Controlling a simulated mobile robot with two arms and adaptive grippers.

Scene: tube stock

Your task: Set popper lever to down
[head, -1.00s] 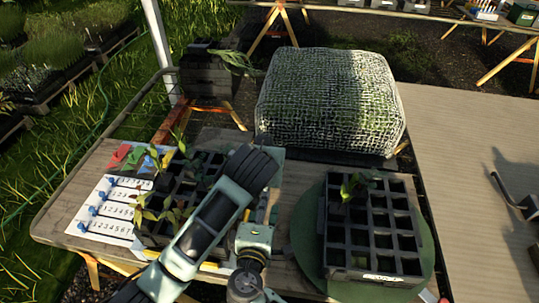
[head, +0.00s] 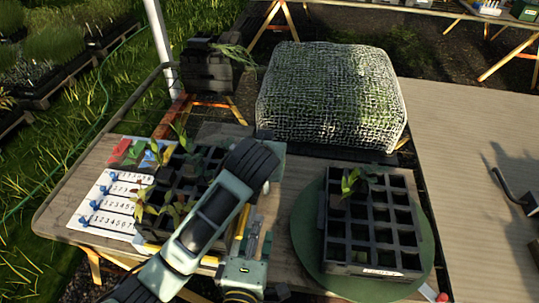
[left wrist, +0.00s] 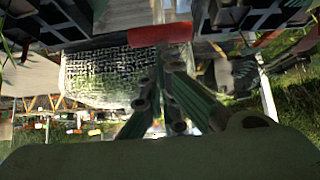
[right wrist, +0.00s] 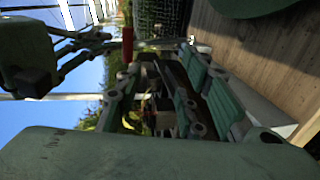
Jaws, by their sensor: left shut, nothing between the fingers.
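A red bar, which looks like the popper lever's handle (left wrist: 160,33), lies just beyond the left fingertips in the left wrist view. It also shows in the right wrist view (right wrist: 127,45), close to the left gripper's fingers. Whether it is touched or how far it is tilted I cannot tell. My left gripper (left wrist: 160,65) is shut and empty. My right gripper (head: 256,232) is at the table's near edge in the head view, beside the left seedling tray. Its fingers look apart and empty in the right wrist view (right wrist: 158,58). My arm hides the popper in the head view.
A black seedling tray (head: 190,160) and a numbered white board (head: 105,205) with blue sliders are on the left. Another black cell tray (head: 372,262) stands on a green round plate (head: 308,265). A mesh-covered mound (head: 330,95) is behind.

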